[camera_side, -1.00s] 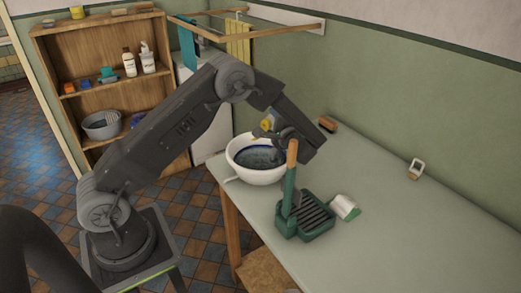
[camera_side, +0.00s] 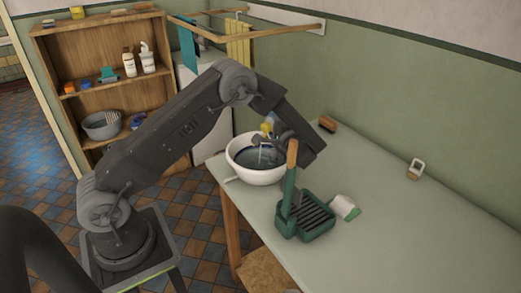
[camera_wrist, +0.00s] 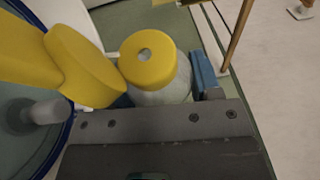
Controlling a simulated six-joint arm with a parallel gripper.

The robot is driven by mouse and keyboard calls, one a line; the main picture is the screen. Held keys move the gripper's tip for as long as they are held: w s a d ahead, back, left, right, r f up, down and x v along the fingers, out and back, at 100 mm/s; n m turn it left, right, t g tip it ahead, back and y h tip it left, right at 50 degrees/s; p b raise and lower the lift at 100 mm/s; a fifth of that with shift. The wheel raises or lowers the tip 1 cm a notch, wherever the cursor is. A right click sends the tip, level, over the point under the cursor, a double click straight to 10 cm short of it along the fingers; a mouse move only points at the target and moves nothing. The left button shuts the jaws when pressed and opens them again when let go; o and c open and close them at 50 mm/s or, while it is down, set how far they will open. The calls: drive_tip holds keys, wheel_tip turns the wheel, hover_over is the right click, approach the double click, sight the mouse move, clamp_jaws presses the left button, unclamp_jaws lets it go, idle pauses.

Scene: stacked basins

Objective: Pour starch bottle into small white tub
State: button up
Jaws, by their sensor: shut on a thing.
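The small white tub (camera_side: 258,176) stands on the table's far left end. It has a dark blue inner rim and holds bluish liquid. My gripper (camera_side: 276,137) is above its right side, shut on the starch bottle (camera_side: 267,129), mostly hidden by the wrist in the side view. In the wrist view the bottle (camera_wrist: 165,92) has a whitish body and a yellow cap with a small hole, between blue finger pads. A larger yellow part reaches left over the tub. A pale stream (camera_side: 261,150) falls into the tub; a pale grey column (camera_wrist: 46,112) also shows in the wrist view.
A green ribbed tray (camera_side: 308,222) with an upright, wooden-topped green handle stands right in front of the tub. A white-and-green item (camera_side: 345,207) lies beside it. A brown brush (camera_side: 327,124) and a small timer-like item (camera_side: 416,169) are farther back. The table's right side is clear.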

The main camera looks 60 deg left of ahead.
drive_tip(key=shift+s+d+r+n+g+y, duration=0.15)
drive_tip(key=shift+r+n+y, duration=0.1)
drive_tip(key=shift+n, duration=0.5)
drive_tip(key=shift+s+a+r+n+g+y, duration=0.1)
drive_tip(key=shift+r+n+y, duration=0.15)
drive_tip(key=shift+n, duration=0.55)
drive_tip(key=shift+s+d+r+n+g+y, duration=0.1)
drive_tip(key=shift+s+r+n+y, duration=0.15)
drive_tip(key=shift+n, duration=0.5)
idle(1.0)
